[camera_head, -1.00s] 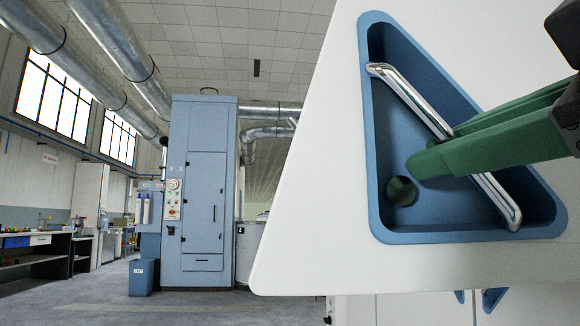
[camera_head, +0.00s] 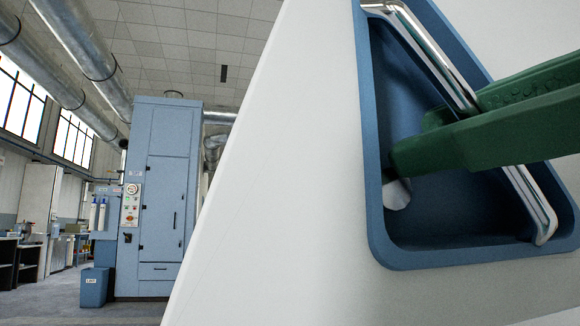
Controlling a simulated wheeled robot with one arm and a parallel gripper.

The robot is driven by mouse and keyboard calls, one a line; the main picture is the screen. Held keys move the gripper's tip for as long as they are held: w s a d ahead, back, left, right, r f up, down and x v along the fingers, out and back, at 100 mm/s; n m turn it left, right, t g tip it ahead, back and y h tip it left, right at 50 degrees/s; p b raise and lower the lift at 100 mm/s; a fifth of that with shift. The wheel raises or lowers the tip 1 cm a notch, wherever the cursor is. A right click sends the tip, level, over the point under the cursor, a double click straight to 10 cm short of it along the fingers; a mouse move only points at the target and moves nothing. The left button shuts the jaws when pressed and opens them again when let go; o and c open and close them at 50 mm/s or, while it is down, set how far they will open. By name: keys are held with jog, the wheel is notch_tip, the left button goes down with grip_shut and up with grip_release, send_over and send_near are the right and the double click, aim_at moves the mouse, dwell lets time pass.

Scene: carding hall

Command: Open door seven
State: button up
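A white door panel (camera_head: 290,170) fills the right of the view, with no number visible on it. A blue triangular recess (camera_head: 375,215) is set in it, crossed by a slanted chrome bar handle (camera_head: 430,50). My gripper's green fingers (camera_head: 425,135) come in from the right and cross the middle of the bar, hiding that stretch. Their tips lie past the bar, over the recess. I cannot tell whether they are closed on the bar. A round pale metal disc (camera_head: 397,195) shows at the recess's lower left, partly behind the nearer fingertip.
A tall blue cabinet (camera_head: 160,220) with a control panel stands beyond the panel's left edge, with a blue bin (camera_head: 94,287) beside it. Benches stand at the far left. Grey floor (camera_head: 45,300) is clear there.

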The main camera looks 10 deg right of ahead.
jog(key=shift+o, duration=0.8)
jog(key=shift+f, duration=0.1)
jog(key=v, duration=0.7)
jog(key=shift+s, duration=0.35)
jog(key=shift+d, duration=0.1)
